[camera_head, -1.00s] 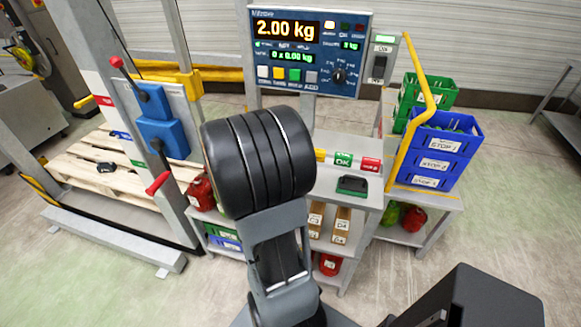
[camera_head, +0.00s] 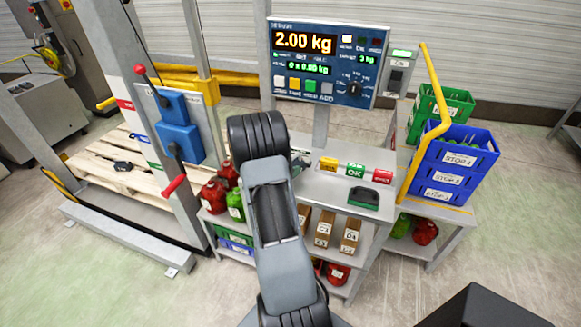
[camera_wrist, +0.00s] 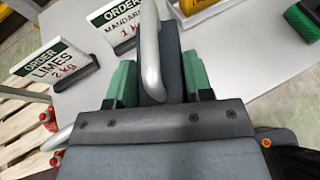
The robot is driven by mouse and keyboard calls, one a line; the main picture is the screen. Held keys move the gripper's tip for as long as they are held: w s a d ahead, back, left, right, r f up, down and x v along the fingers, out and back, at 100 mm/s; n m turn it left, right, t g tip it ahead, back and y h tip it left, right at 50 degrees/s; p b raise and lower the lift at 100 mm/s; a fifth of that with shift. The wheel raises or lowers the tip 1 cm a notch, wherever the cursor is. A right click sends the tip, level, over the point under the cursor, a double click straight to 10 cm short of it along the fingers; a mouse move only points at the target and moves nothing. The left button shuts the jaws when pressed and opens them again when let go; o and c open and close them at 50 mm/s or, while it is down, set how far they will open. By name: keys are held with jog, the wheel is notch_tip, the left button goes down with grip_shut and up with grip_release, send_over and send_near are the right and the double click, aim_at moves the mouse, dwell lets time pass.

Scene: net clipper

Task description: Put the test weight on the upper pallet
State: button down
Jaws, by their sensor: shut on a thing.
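My gripper (camera_wrist: 158,84) is at the bench, with green pads on both sides of a dark grey piece with a curved silver bar (camera_wrist: 151,50). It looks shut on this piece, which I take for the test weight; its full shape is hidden. In the head view my arm covers most of the gripper, at the left end of the bench top. A wooden pallet (camera_head: 92,172) lies at the left behind the upright frame. I cannot tell from these views whether it is the upper one. The scale display (camera_head: 303,42) reads 2.00 kg.
Two order signs (camera_wrist: 50,66) stand near my gripper. A lever frame with blue blocks (camera_head: 180,142) stands between bench and pallet. A blue crate (camera_head: 452,165) stands at the right.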

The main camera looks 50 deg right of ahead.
jog(key=shift+w+d+f, duration=0.15)
jog(key=shift+d+f, duration=0.05)
jog(key=shift+f, duration=0.15)
jog(key=shift+f+p, duration=0.55)
jog(key=shift+f, duration=0.75)
jog(key=shift+f, duration=0.2)
jog(key=c, duration=0.9)
grip_release()
jog(key=shift+f, duration=0.1)
jog(key=shift+c, duration=0.2)
jog(key=o, duration=0.4)
jog(key=shift+a, duration=0.1)
